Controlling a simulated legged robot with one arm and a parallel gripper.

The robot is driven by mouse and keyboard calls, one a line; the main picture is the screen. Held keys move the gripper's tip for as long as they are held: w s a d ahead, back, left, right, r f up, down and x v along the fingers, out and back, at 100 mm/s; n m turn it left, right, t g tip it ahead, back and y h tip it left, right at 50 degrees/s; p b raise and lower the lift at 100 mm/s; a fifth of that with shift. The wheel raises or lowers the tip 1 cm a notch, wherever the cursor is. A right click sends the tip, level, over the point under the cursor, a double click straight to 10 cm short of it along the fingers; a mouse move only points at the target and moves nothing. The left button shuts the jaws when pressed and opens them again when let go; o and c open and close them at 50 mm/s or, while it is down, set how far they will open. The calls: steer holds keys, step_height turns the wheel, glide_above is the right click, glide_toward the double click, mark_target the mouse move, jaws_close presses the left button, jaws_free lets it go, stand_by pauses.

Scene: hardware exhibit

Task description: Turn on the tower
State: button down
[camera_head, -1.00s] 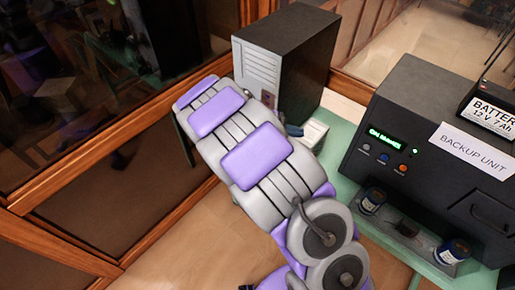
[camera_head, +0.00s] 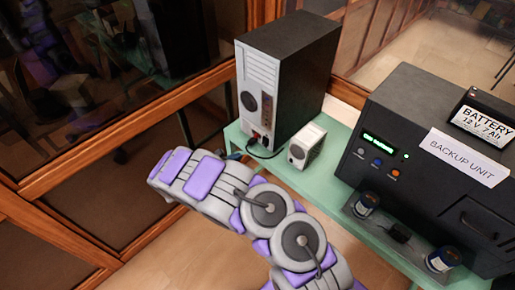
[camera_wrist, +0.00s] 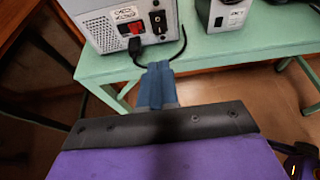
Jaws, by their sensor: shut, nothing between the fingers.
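The tower (camera_head: 297,72), a black and grey computer case, stands upright on the green table at the back. Its rear panel with a fan grille and a plugged black cable faces me. In the wrist view the lower part of the tower (camera_wrist: 98,22) shows a red socket area with the cable and a black rocker switch (camera_wrist: 159,21) to its right. My gripper (camera_wrist: 158,72) is shut and empty, its blue fingers just in front of the table edge, below the socket and switch and apart from them. In the head view its fingers are mostly hidden behind my arm.
A small white box (camera_head: 307,146) stands right of the tower on the green table (camera_head: 330,178). A black backup unit (camera_head: 420,125) with a battery (camera_head: 484,120) on top stands farther right. A wood-framed glass wall (camera_head: 110,155) is at left.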

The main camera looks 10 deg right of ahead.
mark_target(265, 142)
steer(key=shift+d, duration=0.15)
steer(key=b+x, duration=0.2)
steer(key=x, duration=1.2)
steer(key=shift+f, duration=0.1)
